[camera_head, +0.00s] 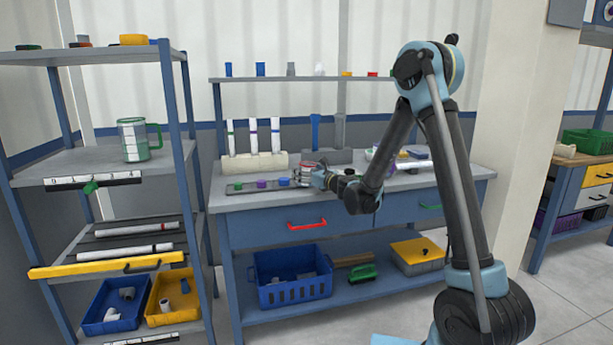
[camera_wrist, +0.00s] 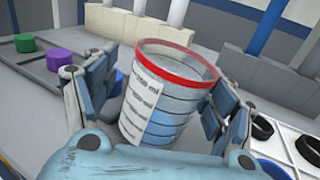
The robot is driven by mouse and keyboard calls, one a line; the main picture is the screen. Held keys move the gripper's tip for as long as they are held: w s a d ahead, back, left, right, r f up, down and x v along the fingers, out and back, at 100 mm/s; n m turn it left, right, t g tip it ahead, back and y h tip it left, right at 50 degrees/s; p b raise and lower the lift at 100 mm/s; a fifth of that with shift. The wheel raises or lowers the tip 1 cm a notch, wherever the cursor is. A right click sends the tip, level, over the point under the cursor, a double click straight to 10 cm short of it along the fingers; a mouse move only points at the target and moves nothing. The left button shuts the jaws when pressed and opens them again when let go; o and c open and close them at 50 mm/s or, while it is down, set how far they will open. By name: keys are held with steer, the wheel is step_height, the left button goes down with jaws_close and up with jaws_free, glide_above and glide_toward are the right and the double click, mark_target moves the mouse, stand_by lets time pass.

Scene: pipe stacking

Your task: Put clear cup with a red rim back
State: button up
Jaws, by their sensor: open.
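The clear cup with a red rim (camera_wrist: 160,103) stands between the two fingers of my gripper (camera_wrist: 158,92) in the wrist view, slightly tilted in the picture. It has a white label with measuring marks. My gripper is open around the cup, with a finger on each side; contact is unclear. In the head view my gripper (camera_head: 310,176) is low over the workbench top, near its front edge, and largely hides the cup.
Green, purple and blue caps on a dark strip (camera_head: 262,185) lie left of my gripper. White tubes (camera_head: 253,135) stand in a holder behind. A white holder with dark round holes (camera_wrist: 283,140) is close on the right. A green-handled cup (camera_head: 139,140) stands on the left shelf.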

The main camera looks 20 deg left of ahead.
steer(key=shift+s+d+r, duration=0.1)
steer(key=shift+d+r, duration=0.05)
steer(key=shift+r, duration=0.25)
steer(key=s+d+n+g+h, duration=0.2)
steer(key=s+d+n, duration=0.6)
steer(key=d, duration=0.4)
steer(key=s+d+n+g+h, duration=0.2)
steer(key=s+d+n, duration=0.4)
steer(key=s+d, duration=0.5)
steer(key=s+d+f+n+g+h, duration=0.1)
steer(key=s+d+f+n+h, duration=0.2)
steer(key=s+d, duration=0.4)
steer(key=s+d+f+n+g+h, duration=0.2)
steer(key=s+d+f+n+h, duration=0.2)
steer(key=s+d, duration=0.4)
steer(key=s+d+f+n+g+h, duration=0.1)
steer(key=s+d+f+n+h, duration=0.2)
steer(key=s+d, duration=0.5)
steer(key=d+f+n, duration=0.1)
steer(key=d, duration=0.5)
steer(key=shift+h, duration=0.3)
steer(key=shift+w, duration=0.1)
